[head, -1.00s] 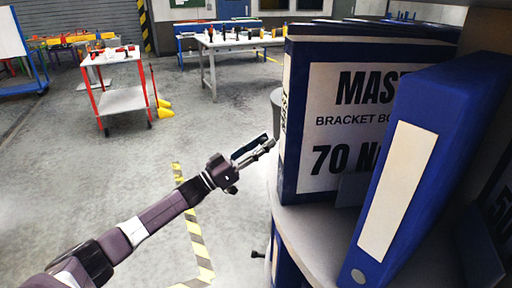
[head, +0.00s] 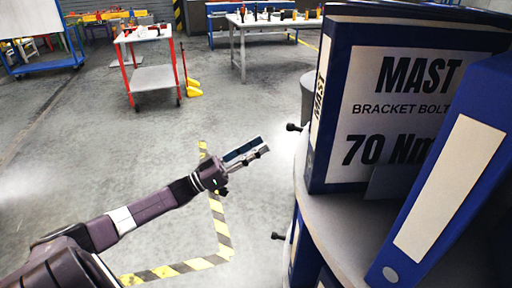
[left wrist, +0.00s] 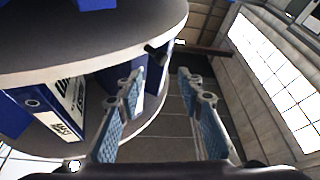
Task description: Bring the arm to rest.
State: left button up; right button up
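My left arm comes in from the lower left in the head view. Its gripper (head: 246,152) is held out in the open over the floor, left of the round shelf and apart from it. In the left wrist view the two fingers of the left gripper (left wrist: 161,112) stand apart with nothing between them. My right gripper is in neither view.
A round grey shelf (head: 335,222) on the right carries a large blue binder (head: 388,105) and a leaning blue binder (head: 448,170). A red-legged cart (head: 150,78) and a worktable (head: 270,22) stand farther back. Yellow-black tape (head: 218,225) marks the open floor.

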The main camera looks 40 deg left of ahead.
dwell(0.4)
pick_arm(q)
jog(key=s+a+f+n+g+y, duration=0.15)
jog(key=f+y, duration=0.25)
jog(key=f, duration=0.9)
jog(key=a+f+n+g+y, duration=0.1)
jog(key=a+f+n+y, duration=0.2)
jog(key=f, duration=0.9)
jog(key=s+d+f+g+y, duration=0.15)
jog(key=s+f, duration=0.25)
jog(key=f, duration=0.5)
jog(key=s+d+f+g+y, duration=0.1)
jog(key=s+f+g+y, duration=0.25)
jog(key=f, duration=0.55)
jog(key=s+d+f+m+g, duration=0.1)
jog(key=s+d+f+g, duration=0.4)
jog(key=s+f, duration=0.75)
jog(key=s+d+f+m+g, duration=0.1)
jog(key=s+d+f+g, duration=0.2)
jog(key=s+d+f, duration=0.9)
jog(key=s+d+m+g, duration=0.1)
jog(key=s+d+g, duration=0.2)
jog(key=s, duration=1.3)
jog(key=shift+f+h, duration=0.35)
jog(key=shift+h, duration=0.05)
